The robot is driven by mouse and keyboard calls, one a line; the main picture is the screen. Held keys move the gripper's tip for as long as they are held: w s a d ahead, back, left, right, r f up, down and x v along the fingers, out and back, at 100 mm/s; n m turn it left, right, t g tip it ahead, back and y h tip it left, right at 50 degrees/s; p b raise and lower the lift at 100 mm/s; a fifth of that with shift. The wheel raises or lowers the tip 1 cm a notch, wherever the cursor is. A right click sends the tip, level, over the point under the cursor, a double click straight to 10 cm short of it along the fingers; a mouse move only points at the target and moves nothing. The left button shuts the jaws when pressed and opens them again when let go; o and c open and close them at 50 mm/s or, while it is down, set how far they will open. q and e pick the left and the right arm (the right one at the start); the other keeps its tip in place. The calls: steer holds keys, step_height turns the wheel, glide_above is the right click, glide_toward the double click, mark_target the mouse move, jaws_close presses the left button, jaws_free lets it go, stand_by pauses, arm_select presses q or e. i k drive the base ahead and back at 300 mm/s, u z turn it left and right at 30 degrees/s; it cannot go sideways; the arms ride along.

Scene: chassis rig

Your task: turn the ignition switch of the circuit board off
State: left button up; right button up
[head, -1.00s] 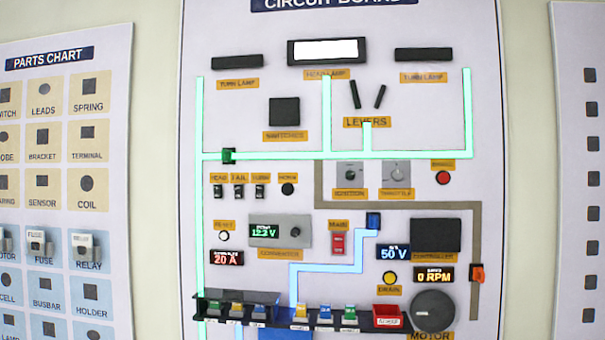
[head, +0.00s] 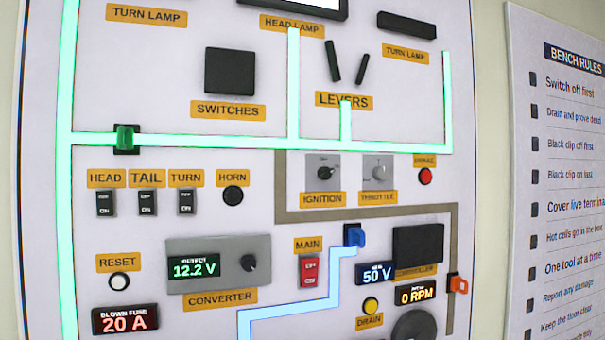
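The ignition switch (head: 325,172) is a small grey plate with a black rotary knob, above the orange IGNITION label (head: 322,199). It sits right of centre on the circuit board (head: 225,70), left of the similar throttle knob (head: 378,172). The ignition knob's pointer looks turned toward the right, but its off and on markings are too small to read. Neither of my grippers is in the head view, and nothing touches the switch.
The red MAIN switch (head: 310,271) and the converter (head: 219,263) reading 12.2 V are below. Displays read 50 V (head: 375,274) and 0 RPM (head: 417,295). A bench rules poster (head: 560,190) hangs at right. The space before the board looks clear.

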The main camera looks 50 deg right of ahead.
mark_target(324, 173)
steer(key=z, duration=1.05)
steer(key=i, duration=1.25)
steer(key=z, duration=1.25)
